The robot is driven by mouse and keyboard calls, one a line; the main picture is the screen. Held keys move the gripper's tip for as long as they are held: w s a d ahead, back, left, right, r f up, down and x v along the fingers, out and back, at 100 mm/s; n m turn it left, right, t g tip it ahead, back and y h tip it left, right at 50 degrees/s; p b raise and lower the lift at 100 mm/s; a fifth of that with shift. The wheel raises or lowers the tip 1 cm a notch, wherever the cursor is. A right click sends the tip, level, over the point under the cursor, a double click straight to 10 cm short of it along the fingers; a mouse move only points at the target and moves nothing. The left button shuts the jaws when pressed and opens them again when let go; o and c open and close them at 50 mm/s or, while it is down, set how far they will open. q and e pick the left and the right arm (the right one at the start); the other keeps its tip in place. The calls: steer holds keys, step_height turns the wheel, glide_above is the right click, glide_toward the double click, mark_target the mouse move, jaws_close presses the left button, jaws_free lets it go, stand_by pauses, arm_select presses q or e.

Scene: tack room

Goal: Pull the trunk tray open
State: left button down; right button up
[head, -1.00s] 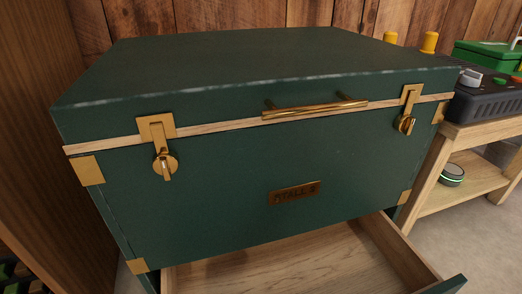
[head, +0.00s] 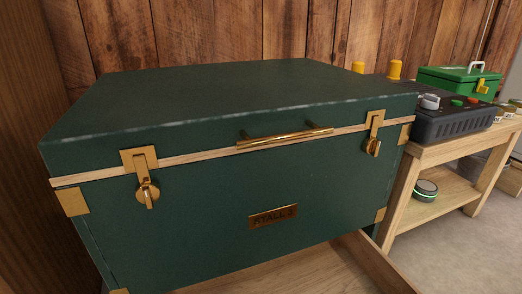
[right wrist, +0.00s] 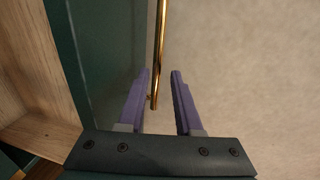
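The green trunk (head: 190,222) stands with its lid (head: 230,95) down, a brass handle (head: 285,135) at the lid seam and brass latches (head: 147,193) at both sides. Below it the wooden tray (head: 305,272) sticks out, pulled out at least partly; its front is outside the head view. In the right wrist view the tray's wooden inside (right wrist: 38,85) and green front panel (right wrist: 105,50) show, with a brass bar handle (right wrist: 160,45). My right gripper (right wrist: 161,72) is open, its purple fingers on either side of the bar's near end, with visible gaps. My left gripper is in neither view.
A wooden bench (head: 440,150) stands to the right, holding a dark device (head: 455,122) with knobs and a green box (head: 458,80). A small round device (head: 426,190) sits on its lower shelf. A wooden wall (head: 220,35) is behind. Bare floor (right wrist: 250,70) lies beyond the tray front.

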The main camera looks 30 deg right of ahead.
steer(key=shift+o, duration=0.6)
steer(key=shift+r, duration=0.15)
step_height(320, 180, up, 10)
steer(key=s+p, duration=0.2)
steer(key=p, duration=0.7)
steer(key=shift+a+f, duration=0.2)
steer(key=shift+w, duration=0.1)
